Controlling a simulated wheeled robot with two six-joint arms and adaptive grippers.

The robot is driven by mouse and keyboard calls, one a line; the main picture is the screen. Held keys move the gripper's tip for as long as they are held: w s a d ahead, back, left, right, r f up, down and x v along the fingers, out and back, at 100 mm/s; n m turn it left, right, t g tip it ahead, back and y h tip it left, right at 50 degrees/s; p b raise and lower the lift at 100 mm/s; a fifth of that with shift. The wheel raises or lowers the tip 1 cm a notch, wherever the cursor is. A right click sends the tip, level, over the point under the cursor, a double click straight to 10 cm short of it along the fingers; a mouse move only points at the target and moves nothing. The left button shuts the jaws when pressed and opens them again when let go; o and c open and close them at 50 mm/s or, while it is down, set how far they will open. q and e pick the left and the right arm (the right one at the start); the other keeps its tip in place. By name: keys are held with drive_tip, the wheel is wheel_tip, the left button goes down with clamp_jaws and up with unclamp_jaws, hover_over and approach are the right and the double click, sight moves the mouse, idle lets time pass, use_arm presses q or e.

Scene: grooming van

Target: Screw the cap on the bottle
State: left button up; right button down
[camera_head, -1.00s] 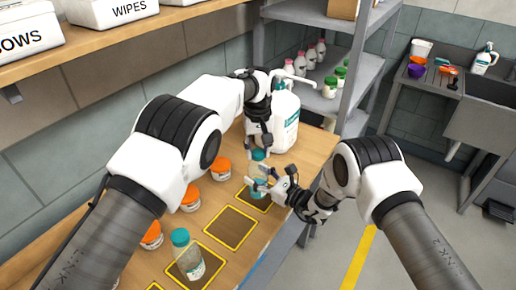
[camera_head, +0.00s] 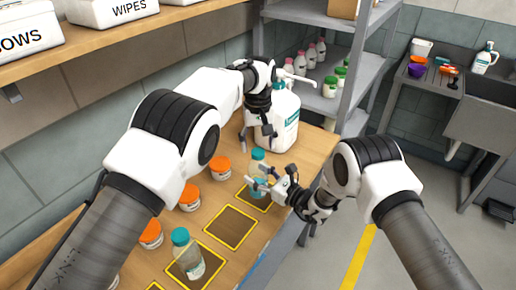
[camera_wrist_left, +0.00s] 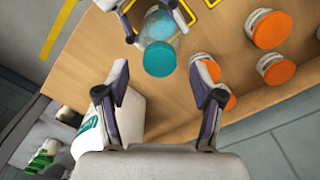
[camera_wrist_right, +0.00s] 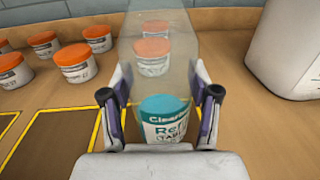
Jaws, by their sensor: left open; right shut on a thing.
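A clear bottle (camera_head: 257,170) with a teal cap (camera_head: 258,154) on its top stands upright at the far yellow-edged square of the wooden bench. My right gripper (camera_head: 262,183) is shut around the bottle's body. The right wrist view shows the clear body (camera_wrist_right: 165,60) and its teal-and-white label (camera_wrist_right: 165,125) between the fingers; the cap is outside that view. My left gripper (camera_head: 261,139) is open and empty, just above and apart from the cap. The left wrist view shows the cap (camera_wrist_left: 159,58) beyond the open fingers. How tight the cap sits cannot be told.
A second teal-capped bottle (camera_head: 187,254) stands on a nearer marked square; the square between (camera_head: 230,227) is empty. Orange-lidded jars (camera_head: 220,168) line the bench's left side. A large white pump bottle (camera_head: 284,122) stands close behind my left gripper.

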use_arm(q)
wheel_tip(320, 180, up, 10)
drive_tip(key=shift+f, duration=0.15)
use_arm(e)
drive_tip(key=shift+c, duration=1)
unclamp_jaws()
drive_tip(key=v, duration=1.1)
drive_tip(key=shift+s+d, duration=0.35)
drive_tip(key=shift+s, duration=0.05)
